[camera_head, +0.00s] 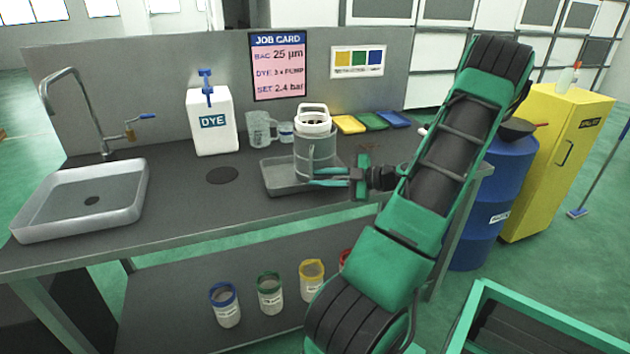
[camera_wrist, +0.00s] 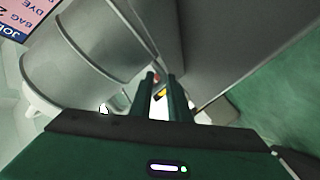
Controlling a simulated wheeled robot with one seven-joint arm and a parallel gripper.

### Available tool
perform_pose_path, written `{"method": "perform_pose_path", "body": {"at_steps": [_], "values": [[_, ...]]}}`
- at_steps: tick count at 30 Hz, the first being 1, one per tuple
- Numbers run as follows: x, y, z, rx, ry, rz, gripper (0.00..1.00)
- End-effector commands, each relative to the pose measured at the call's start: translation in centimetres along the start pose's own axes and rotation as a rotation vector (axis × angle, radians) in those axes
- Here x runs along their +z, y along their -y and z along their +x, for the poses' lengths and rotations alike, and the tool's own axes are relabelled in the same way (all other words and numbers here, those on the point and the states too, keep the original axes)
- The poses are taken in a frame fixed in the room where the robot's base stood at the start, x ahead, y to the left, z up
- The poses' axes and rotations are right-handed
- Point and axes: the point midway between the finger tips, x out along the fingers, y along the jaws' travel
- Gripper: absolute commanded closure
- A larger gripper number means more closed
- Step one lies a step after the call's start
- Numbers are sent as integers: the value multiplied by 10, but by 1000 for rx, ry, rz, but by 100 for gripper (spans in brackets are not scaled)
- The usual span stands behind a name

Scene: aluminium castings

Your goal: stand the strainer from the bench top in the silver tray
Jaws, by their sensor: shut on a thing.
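The strainer (camera_head: 314,155) is a grey metal cylinder with a white collar and top handle. It stands upright, within the outline of the shallow silver tray (camera_head: 277,187) on the bench. I cannot tell whether its base touches the tray floor. My gripper (camera_head: 312,180) reaches in from the right, with its fingers low at the strainer, shut on it. In the wrist view the strainer's banded side (camera_wrist: 85,60) fills the upper left, and the fingers (camera_wrist: 163,78) are close together beside it. The exact grip point is hidden.
A clear jug (camera_head: 260,130) stands behind the tray. Yellow, green and blue pads (camera_head: 372,121) lie behind right. A white dye container (camera_head: 212,125), a round dark disc (camera_head: 222,175) and a sink (camera_head: 85,200) are to the left. The bench front left of the tray is clear.

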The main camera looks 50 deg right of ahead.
Motion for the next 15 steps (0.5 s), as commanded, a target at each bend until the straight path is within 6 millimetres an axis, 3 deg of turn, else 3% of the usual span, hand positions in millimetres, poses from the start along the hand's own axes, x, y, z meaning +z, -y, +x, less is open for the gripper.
{"method": "perform_pose_path", "body": {"at_steps": [6, 7, 9, 15], "values": [[0, 1, 1, 1, -2, -1, 100], [1, 1, 1, -1, -1, 1, 82], [1, 1, 1, -1, -1, 1, 65], [0, 1, 2, -2, -2, 0, 65]]}}
